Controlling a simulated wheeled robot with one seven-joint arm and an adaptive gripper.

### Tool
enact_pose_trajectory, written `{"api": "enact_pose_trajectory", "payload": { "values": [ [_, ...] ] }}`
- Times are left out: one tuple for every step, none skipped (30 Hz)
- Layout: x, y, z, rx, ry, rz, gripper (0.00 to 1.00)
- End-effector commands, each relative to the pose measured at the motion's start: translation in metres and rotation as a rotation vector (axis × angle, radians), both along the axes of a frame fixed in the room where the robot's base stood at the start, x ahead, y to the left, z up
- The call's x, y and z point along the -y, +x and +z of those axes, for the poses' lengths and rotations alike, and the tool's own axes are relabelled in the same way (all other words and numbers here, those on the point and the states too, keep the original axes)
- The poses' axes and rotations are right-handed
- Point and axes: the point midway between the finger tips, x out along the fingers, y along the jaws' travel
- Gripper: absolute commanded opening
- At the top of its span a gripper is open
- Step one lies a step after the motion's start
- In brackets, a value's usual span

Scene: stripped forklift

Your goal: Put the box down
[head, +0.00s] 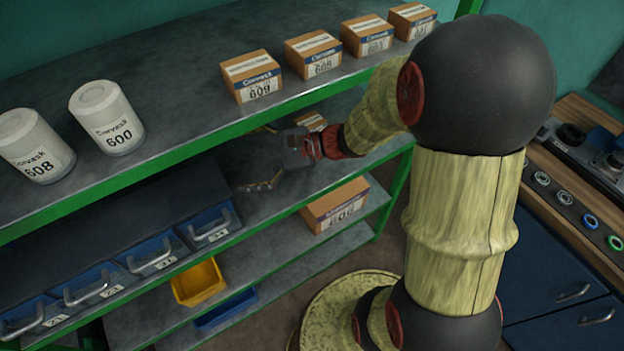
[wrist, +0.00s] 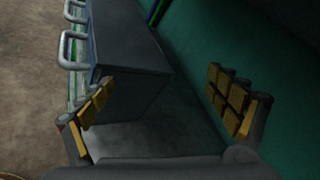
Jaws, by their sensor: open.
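My gripper (head: 262,158) is over the middle shelf, under the top shelf, with its fingers spread and pointing left. In the wrist view my gripper (wrist: 165,105) is wide open with nothing between its yellow-padded fingers. A small cardboard box (head: 311,121) shows partly behind my wrist, beneath the top shelf; most of it is hidden. It is apart from the fingers. Another labelled cardboard box (head: 337,205) sits on the shelf below. Several boxes stand in a row on the top shelf, including the nearest box, 609 (head: 251,76).
White canisters 608 (head: 36,146) and 600 (head: 106,118) stand on the top shelf. A dark drawer unit (wrist: 133,42) with projecting handles is left of my gripper. A yellow bin (head: 198,283) is below. The middle shelf (wrist: 125,138) between the fingers is bare.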

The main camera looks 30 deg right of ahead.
Motion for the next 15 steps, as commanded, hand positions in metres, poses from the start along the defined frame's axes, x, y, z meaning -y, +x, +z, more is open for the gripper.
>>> {"api": "enact_pose_trajectory", "payload": {
  "values": [
    [-0.017,-0.022,0.008,0.033,-0.092,0.096,0.9],
    [-0.024,-0.035,0.01,0.049,-0.149,0.151,0.9],
    [-0.032,-0.053,0.011,0.073,-0.231,0.227,0.9],
    [-0.036,-0.067,0.012,0.095,-0.295,0.282,0.9],
    [-0.039,-0.081,0.012,0.118,-0.364,0.337,0.9],
    [-0.04,-0.099,0.012,0.152,-0.459,0.409,0.9],
    [-0.039,-0.111,0.012,0.177,-0.53,0.46,0.9],
    [-0.036,-0.123,0.011,0.205,-0.603,0.508,0.9],
    [-0.031,-0.137,0.012,0.244,-0.7,0.57,0.9],
    [-0.025,-0.146,0.012,0.275,-0.776,0.613,0.9],
    [-0.018,-0.154,0.013,0.306,-0.852,0.654,0.9],
    [-0.008,-0.163,0.016,0.351,-0.953,0.704,0.9],
    [0.0,-0.169,0.018,0.384,-1.03,0.739,0.9],
    [0.009,-0.173,0.021,0.418,-1.105,0.77,0.9],
    [0.02,-0.178,0.027,0.461,-1.201,0.806,0.9]
  ]
}}
